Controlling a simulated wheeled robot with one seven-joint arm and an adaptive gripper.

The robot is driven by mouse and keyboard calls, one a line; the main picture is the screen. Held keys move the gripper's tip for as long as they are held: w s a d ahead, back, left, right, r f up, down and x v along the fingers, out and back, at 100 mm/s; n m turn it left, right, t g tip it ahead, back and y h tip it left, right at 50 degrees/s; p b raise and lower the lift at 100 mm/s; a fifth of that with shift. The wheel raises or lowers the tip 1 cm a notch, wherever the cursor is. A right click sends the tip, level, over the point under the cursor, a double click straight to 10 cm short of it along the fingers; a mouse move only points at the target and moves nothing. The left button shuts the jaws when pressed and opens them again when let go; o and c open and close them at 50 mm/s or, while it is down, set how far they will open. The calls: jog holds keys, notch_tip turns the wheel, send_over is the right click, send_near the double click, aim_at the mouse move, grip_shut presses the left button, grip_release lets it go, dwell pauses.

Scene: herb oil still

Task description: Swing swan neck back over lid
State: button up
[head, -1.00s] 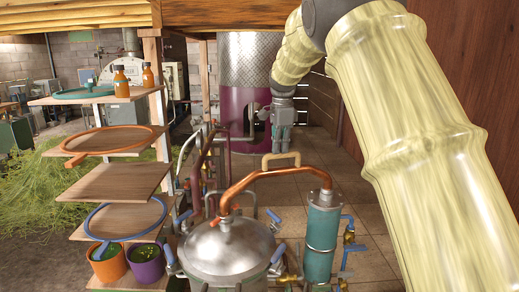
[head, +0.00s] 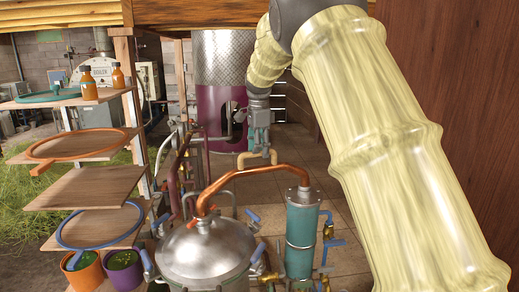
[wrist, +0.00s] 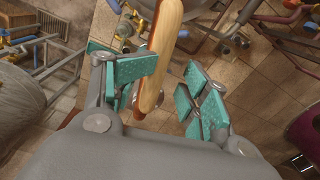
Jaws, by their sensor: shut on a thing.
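The copper swan neck (head: 245,171) arches from above the lid's centre to the top of the teal condenser (head: 300,238). Its left end looks to sit at the stub on the domed metal lid (head: 205,252); I cannot tell if they touch. A tan handle (head: 258,157) stands behind the swan neck's arch, and it shows as a long bar in the wrist view (wrist: 164,45). My gripper (head: 260,138) is above this handle, pointing down. In the wrist view my gripper (wrist: 172,92) has its teal pads either side of the bar and is shut on it; the exact contact is unclear.
A wooden shelf rack (head: 88,188) with hoops and brown bottles stands at left. An orange pot (head: 84,272) and a purple pot (head: 123,272) are below it. Blue-handled valves (head: 328,232) surround the still. Tiled floor (head: 300,150) lies behind.

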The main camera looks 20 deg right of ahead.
jog(key=shift+a, duration=0.15)
jog(key=shift+w+r, duration=0.15)
jog(key=shift+r, duration=0.65)
notch_tip(320, 180, up, 11)
jog(key=shift+s, duration=0.25)
dwell(1.1)
jog(key=shift+f, duration=0.1)
dwell(0.4)
notch_tip(320, 180, up, 12)
jog(key=shift+s, duration=0.2)
dwell(0.4)
dwell(0.3)
